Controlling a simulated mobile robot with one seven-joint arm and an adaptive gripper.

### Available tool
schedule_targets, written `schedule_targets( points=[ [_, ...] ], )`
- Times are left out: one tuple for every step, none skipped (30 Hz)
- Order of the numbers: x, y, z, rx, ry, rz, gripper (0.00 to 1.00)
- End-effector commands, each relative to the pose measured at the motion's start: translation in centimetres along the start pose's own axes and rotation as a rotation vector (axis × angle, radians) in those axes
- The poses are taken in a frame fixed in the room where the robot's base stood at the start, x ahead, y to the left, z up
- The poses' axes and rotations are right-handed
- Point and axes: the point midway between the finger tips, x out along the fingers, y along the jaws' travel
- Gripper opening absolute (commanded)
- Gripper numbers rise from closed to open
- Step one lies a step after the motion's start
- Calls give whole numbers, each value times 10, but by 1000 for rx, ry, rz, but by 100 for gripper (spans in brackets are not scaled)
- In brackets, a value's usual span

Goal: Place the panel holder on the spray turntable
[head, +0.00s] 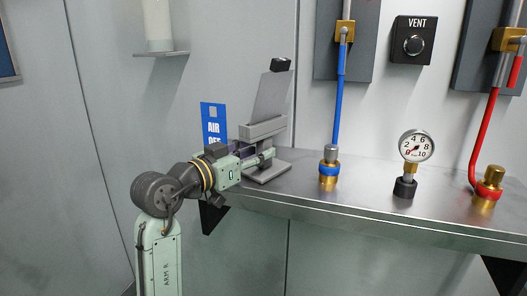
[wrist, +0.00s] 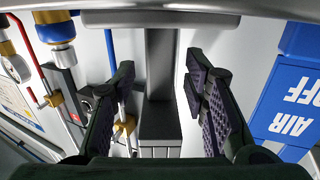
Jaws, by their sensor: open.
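The panel holder (head: 264,128) is a grey stand on the metal shelf, with a flat base, an upright post and a wide block. A tilted grey panel with a black piece at its top rises from it. My gripper (head: 262,155) is at the holder's post, below the block. In the wrist view, my gripper's fingers (wrist: 160,88) are open on either side of the holder's grey post (wrist: 160,62), with gaps at both sides. I cannot make out a spray turntable in either view.
A blue AIR OFF sign (head: 212,122) is close behind my arm. On the metal shelf (head: 370,200), a blue-banded brass fitting (head: 329,170), a pressure gauge (head: 416,147) and a red-banded fitting (head: 486,188) stand right of the holder. Bare shelf lies between them.

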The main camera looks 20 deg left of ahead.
Motion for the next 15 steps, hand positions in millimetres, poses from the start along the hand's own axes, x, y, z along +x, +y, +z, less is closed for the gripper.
schedule_targets(
  points=[
    [-12,-1,3,2,3,-3,41],
    [-19,-1,3,2,2,-3,41],
    [-28,-1,3,2,2,-3,41],
    [-35,-1,3,2,2,-4,41],
    [-42,-1,3,2,2,-3,41],
    [-50,0,3,2,2,-3,41],
    [-56,0,3,3,1,-3,41],
    [-61,0,2,3,2,-2,41],
    [-68,0,2,3,1,-3,41],
    [-72,0,2,2,1,-3,41],
    [-76,0,2,2,1,-2,41],
    [-81,0,1,1,1,-1,41],
    [-84,0,1,1,1,-1,41],
    [-86,0,1,1,0,-1,41],
    [-88,0,1,1,0,-1,41]
  ],
)
